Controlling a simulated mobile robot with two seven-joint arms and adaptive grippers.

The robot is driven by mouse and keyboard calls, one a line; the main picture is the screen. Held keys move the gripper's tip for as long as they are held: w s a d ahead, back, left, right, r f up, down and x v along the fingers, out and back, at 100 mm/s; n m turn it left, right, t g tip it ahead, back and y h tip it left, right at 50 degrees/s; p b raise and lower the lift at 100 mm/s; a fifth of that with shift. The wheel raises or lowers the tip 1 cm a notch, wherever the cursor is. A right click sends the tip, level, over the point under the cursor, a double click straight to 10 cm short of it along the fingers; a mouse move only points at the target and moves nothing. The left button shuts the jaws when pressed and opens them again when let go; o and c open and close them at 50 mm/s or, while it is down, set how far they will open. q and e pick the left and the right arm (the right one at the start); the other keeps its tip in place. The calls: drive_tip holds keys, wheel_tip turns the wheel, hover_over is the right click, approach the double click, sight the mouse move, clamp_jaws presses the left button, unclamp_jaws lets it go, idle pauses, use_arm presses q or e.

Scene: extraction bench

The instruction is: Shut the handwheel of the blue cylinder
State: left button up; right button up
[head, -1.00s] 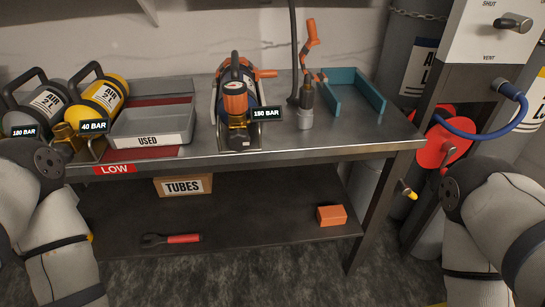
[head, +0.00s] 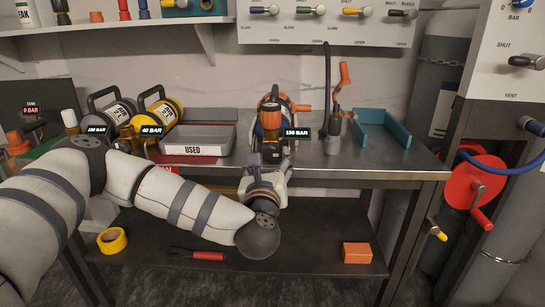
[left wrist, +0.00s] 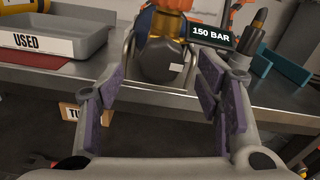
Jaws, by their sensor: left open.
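The blue cylinder (head: 287,108) lies on the bench with its orange and brass valve end toward me. A label beside it reads 150 BAR. At the front of the valve is a dark, rounded knob that looks like its handwheel; it shows in the left wrist view (left wrist: 160,62). My left gripper (head: 266,172) is at the bench's front edge, just in front of the knob. In the left wrist view its open fingers (left wrist: 162,90) stand either side of the knob's line, with nothing between them. Contact cannot be told. My right gripper is out of view.
A grey USED tray (head: 197,139) and the grey and yellow cylinders stand left. An upright metal tool (head: 332,140) and a teal tray (head: 385,130) stand right. A shelf below bears tape (head: 112,240) and an orange block (head: 357,253).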

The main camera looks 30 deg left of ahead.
sight(270, 156)
use_arm(q)
drive_tip(key=x, duration=0.3)
drive_tip(key=shift+w, duration=0.2)
drive_tip(key=c, duration=1.2)
drive_tip(key=shift+o, duration=0.2)
drive_tip(key=shift+m, duration=0.3)
